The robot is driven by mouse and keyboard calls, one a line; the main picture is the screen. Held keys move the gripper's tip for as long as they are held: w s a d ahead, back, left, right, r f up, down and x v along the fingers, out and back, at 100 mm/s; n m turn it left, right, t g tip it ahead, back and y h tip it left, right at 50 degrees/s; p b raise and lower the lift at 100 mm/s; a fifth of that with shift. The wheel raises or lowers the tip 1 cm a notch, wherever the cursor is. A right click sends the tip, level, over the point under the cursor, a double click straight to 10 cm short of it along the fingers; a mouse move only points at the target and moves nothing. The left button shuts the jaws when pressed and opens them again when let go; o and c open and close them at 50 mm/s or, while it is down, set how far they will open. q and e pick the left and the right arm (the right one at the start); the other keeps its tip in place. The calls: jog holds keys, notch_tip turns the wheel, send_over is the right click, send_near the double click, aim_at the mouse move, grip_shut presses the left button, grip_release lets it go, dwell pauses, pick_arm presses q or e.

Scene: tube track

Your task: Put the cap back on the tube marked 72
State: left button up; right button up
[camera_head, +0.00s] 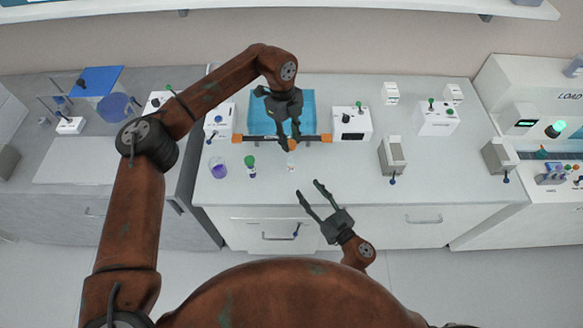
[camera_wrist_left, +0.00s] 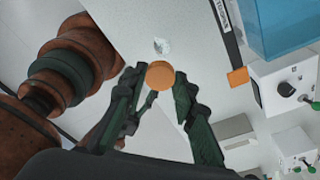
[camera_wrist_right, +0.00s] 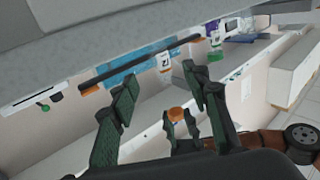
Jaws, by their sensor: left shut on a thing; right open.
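An orange cap (camera_wrist_left: 160,75) is between the fingers of my left gripper (camera_head: 291,144), which is shut on it. The cap also shows in the right wrist view (camera_wrist_right: 176,114). A small clear tube (camera_head: 291,163) with a white label stands on the counter, just in front of and below the left gripper in the head view. The tube shows in the right wrist view (camera_wrist_right: 165,61); its number is too small to read surely. My right gripper (camera_head: 309,189) is open and empty, in front of the counter edge and apart from the tube.
White devices (camera_head: 351,122) line the back.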

aim_at(293, 171)
jog(key=x, duration=1.2)
grip_shut()
dwell(0.4)
